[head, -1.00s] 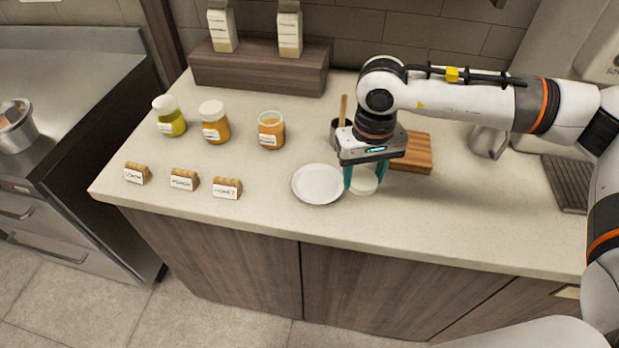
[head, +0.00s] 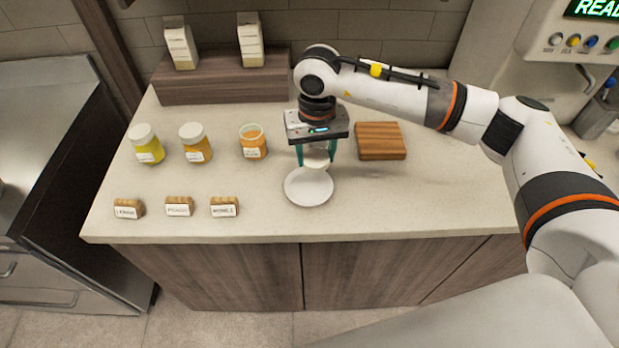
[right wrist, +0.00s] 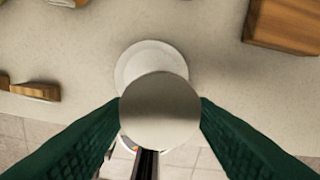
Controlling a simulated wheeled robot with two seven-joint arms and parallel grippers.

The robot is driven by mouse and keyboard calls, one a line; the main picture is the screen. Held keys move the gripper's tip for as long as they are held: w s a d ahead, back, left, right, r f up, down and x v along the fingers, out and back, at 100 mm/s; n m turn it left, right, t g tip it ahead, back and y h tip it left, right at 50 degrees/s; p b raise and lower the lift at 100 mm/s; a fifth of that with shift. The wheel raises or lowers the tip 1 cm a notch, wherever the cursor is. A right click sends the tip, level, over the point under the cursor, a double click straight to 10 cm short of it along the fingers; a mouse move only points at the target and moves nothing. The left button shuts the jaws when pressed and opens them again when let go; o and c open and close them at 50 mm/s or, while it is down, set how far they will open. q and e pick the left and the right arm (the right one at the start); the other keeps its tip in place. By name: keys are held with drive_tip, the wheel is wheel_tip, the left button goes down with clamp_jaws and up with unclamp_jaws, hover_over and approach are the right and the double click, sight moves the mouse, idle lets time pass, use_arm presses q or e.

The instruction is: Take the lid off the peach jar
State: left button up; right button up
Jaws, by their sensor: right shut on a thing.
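Three jars stand in a row on the counter in the head view. The left yellow-green jar (head: 147,146) and the middle amber jar (head: 195,145) wear white lids. The right orange jar (head: 253,143) has no lid. The jar labels are too small to read, so I cannot tell which is peach. My right gripper (head: 316,160) is shut on a pale round lid (right wrist: 160,112), held level above the counter. The lid partly overlaps the white plate (head: 308,189) in both views; the plate also shows in the right wrist view (right wrist: 150,50). My left gripper is out of view.
Three small wooden label stands (head: 180,205) line the front left of the counter. A wooden board (head: 380,142) lies right of the gripper. A dark wooden riser (head: 220,80) with two cartons stands behind. The counter right of the plate is clear.

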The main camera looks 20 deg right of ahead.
sight(309, 188)
drive_tip(key=shift+w+a+r+m+p, duration=0.4)
drive_tip(key=shift+a+p, duration=0.25)
drive_tip(key=shift+p, duration=0.3)
drive_tip(key=shift+w+a+f, duration=0.1)
drive_tip(key=shift+f+p, duration=0.3)
drive_tip(key=shift+p, duration=0.2)
wheel_tip(309, 188, down, 9)
drive_tip(key=p, duration=0.3)
drive_tip(key=shift+f, duration=0.35)
drive_tip(key=shift+f, duration=0.1)
